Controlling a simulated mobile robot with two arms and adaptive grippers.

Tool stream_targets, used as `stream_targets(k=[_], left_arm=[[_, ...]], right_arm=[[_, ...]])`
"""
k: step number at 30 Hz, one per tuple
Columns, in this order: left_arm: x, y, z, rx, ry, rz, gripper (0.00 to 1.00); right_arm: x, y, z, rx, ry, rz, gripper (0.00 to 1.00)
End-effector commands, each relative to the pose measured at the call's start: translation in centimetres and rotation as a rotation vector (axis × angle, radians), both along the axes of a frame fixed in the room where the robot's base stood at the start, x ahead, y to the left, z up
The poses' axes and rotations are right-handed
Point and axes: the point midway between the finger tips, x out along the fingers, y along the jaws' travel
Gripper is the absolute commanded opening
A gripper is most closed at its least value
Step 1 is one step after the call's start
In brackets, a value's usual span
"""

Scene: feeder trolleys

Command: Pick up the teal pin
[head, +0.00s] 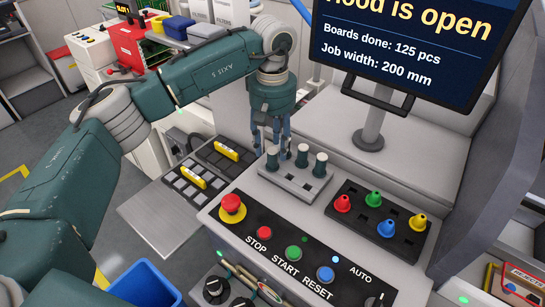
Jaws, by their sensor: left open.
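My left gripper (271,150) comes down from above with its fingers pointing down, open. Its fingertips are around or just behind the leftmost of three dark pins, and I cannot tell which. This pin (272,161), a second pin (302,156) and a third pin (319,166) stand upright in a grey block (293,186) on the console. All three look dark grey-green with pale tops, so I cannot tell for sure which one is teal. No grip on a pin shows. My right gripper is out of view.
A black tray (360,219) with red, green, blue and yellow cones stands right of the block. The button panel (285,250) with a red emergency stop (232,206) is in front. A monitor (410,45) overhangs behind. Dark trays with yellow bars (193,177) lie to the left.

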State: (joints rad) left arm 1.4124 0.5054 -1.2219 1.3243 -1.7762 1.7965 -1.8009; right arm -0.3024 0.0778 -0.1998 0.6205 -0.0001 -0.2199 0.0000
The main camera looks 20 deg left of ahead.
Motion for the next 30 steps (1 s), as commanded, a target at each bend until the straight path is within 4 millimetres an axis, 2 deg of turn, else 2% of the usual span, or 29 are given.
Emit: stream_targets(k=[1,3,8,16,21,23,30], left_arm=[[-0.1,0.1,-0.5,0.000,0.005,0.001,0.44],[-0.1,0.1,-1.6,0.000,0.006,0.001,0.44],[0.0,0.1,-3.6,0.001,0.003,0.000,0.44],[0.1,0.1,-4.1,0.000,0.000,-0.001,0.44],[0.1,0.1,-4.1,0.000,0.000,0.000,0.10],[0.1,0.1,-4.1,0.000,0.000,0.000,0.00],[0.1,0.1,-4.0,0.000,0.000,0.000,0.00]], right_arm=[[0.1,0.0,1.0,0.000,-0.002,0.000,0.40],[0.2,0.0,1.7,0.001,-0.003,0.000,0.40],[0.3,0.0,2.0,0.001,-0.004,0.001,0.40],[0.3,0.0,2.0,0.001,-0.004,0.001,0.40],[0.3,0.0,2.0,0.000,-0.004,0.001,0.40],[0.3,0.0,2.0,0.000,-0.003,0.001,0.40],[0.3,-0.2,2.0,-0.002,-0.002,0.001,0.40]])
